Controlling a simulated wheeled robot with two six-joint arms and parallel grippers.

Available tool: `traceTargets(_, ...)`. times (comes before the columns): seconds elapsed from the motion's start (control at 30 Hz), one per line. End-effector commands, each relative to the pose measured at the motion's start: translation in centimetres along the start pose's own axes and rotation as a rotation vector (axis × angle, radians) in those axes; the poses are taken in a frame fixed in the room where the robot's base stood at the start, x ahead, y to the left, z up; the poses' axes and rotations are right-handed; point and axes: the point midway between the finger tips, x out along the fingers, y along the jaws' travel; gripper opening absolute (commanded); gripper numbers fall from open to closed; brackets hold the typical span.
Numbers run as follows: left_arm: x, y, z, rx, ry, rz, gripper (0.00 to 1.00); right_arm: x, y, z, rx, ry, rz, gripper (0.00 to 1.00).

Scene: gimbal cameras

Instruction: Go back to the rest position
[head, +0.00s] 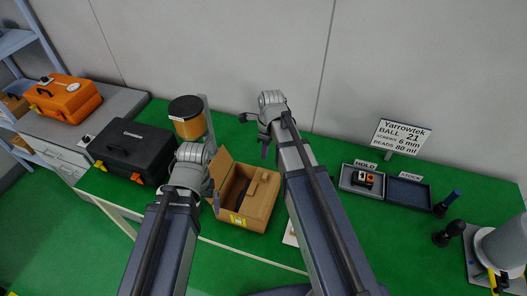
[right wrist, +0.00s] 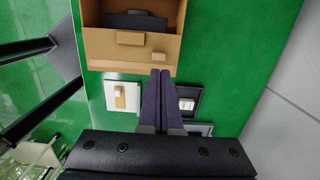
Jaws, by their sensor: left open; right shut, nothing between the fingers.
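My left arm reaches in from the lower left of the head view. Its gripper (head: 211,196) is mostly hidden behind its wrist, just left of the open cardboard box (head: 258,211). My right arm reaches up the middle of the head view, and its gripper (head: 264,150) points down behind the box. In the right wrist view the two dark fingers of my right gripper (right wrist: 160,100) lie together with nothing between them. The cardboard box also shows there (right wrist: 99,45), beyond the fingertips, with a dark item inside.
A black case (head: 130,150) and an orange-filled jar (head: 187,118) stand left of the box. An orange case (head: 63,98) is on the side cabinet. Right are a HOLD tray (head: 347,184), a STOCK tray (head: 409,194), a sign (head: 402,137) and a grey machine (head: 503,247).

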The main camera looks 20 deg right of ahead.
Motion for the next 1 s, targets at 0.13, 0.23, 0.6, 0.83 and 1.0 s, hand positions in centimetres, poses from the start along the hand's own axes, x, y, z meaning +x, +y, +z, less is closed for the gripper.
traceTargets(0.13, -3.1, -0.3, 0.2, -0.006, 0.000, 0.001, 1.00, -3.1, 0.0, 0.3, 0.000, 0.000, 0.000, 0.00)
traceTargets(0.23, -4.1, -0.4, 0.3, -0.006, 0.000, 0.001, 1.00, -4.2, 0.0, 0.4, 0.000, 0.000, 0.000, 0.00)
traceTargets(0.6, -4.6, -0.4, 0.3, -0.006, -0.001, 0.001, 1.00, -4.7, 0.0, 0.4, 0.000, 0.000, 0.000, 0.00)
traceTargets(0.83, -3.8, -0.3, 0.2, -0.005, -0.001, 0.001, 1.00, -3.7, 1.1, 0.6, -0.104, 0.008, 0.002, 0.00)
traceTargets(1.0, -1.1, -0.1, 0.1, -0.003, -0.001, 0.001, 1.00, -0.9, 5.0, 1.1, -0.523, 0.039, 0.015, 0.00)
